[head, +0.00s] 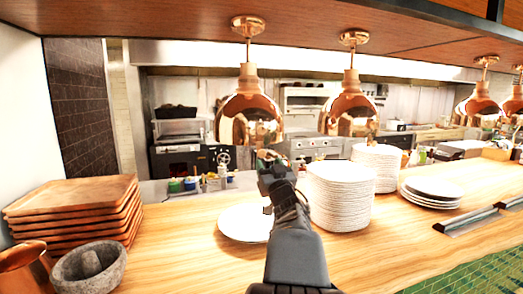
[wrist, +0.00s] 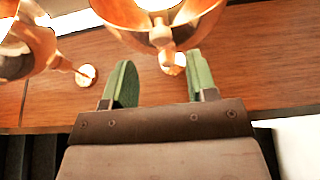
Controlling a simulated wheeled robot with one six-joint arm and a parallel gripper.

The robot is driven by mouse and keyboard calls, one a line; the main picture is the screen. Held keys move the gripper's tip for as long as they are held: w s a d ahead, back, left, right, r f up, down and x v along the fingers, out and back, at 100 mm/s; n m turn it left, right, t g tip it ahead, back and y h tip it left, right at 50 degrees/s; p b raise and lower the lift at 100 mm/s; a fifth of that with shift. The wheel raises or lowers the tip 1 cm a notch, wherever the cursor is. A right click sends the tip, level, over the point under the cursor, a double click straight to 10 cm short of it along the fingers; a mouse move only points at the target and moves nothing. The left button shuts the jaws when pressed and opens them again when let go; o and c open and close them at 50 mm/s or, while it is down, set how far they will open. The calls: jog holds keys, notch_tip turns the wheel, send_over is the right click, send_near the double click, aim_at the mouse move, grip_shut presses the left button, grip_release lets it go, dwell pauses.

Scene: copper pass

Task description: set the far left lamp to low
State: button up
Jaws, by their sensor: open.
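The far left lamp (head: 249,112) is a shiny copper dome hanging on a thin stem from the wooden overhead shelf. My gripper (head: 268,158) is just below its lower rim in the head view, slightly right of its middle. In the wrist view the lamp's copper shade (wrist: 160,22) hangs at the top, with its bright underside showing. The green fingers of my gripper (wrist: 161,80) are open and apart, with nothing held between them. I cannot tell the lamp's setting.
A second copper lamp (head: 350,108) hangs to the right, and more hang farther right. Below are a tall plate stack (head: 338,197), a plate (head: 243,222) on the wooden counter (head: 185,245), stacked wooden trays (head: 75,210) and a stone mortar (head: 90,268) at left.

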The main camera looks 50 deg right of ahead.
aim_at(263, 154)
jog(key=p+x, duration=0.1)
jog(key=x, duration=0.5)
jog(key=shift+w+d+p, duration=0.1)
jog(key=shift+w+p, duration=0.3)
jog(key=shift+c, duration=0.2)
grip_shut()
